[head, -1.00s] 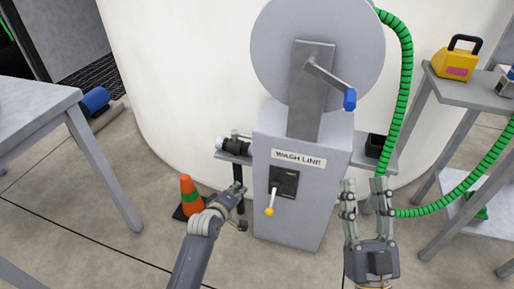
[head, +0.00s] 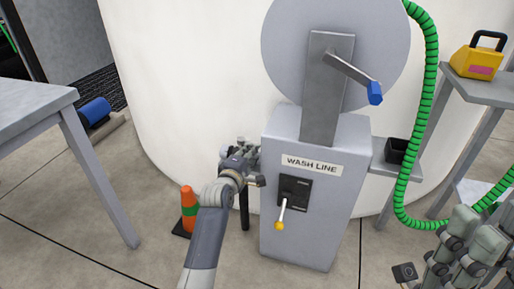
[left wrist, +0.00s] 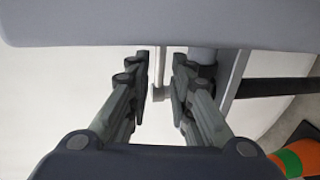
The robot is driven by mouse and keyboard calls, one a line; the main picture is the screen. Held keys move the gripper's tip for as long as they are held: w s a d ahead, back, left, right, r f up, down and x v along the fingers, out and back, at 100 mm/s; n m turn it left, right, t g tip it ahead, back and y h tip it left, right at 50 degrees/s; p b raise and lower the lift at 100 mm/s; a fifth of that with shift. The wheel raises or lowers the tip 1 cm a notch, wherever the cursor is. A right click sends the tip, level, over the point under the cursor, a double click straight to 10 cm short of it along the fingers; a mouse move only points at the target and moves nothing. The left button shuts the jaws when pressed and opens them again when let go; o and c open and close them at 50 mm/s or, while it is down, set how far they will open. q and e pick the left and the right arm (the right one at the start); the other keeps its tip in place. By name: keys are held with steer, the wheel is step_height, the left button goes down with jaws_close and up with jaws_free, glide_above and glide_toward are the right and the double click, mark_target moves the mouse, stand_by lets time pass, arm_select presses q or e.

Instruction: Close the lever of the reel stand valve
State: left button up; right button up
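The reel stand (head: 315,235) is a grey cabinet labelled WASH LINE. Its valve has a black plate (head: 296,190) on the front and a pale lever (head: 284,209) with a yellow tip (head: 280,226), hanging down and slightly left. My left gripper (head: 245,158) is beside the cabinet's left side, up and left of the lever and apart from it. In the left wrist view its fingers (left wrist: 160,88) are open, with a thin pale rod and small grey piece between or behind them; contact is unclear. My right gripper (head: 468,245) is at the lower right, open and empty, away from the valve.
A reel disc with a blue-handled crank (head: 375,93) tops the stand. A green hose (head: 428,110) hangs at the right. An orange cone (head: 189,208) stands left of the stand. A table (head: 35,115) is far left; a shelf (head: 490,90) holds a yellow case (head: 478,60).

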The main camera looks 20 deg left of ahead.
mark_target(257, 143)
arm_select(q)
steer(key=w, duration=0.2)
steer(key=w+f+b, duration=0.1)
steer(key=w+b, duration=0.1)
steer(key=w, duration=0.1)
steer(key=shift+w+f, duration=0.25)
steer(key=shift+w, duration=0.05)
steer(key=shift+w+d+b, duration=0.1)
steer(key=shift+w+b, duration=0.5)
steer(key=shift+w, duration=0.35)
steer(key=shift+c, duration=0.3)
jaws_close()
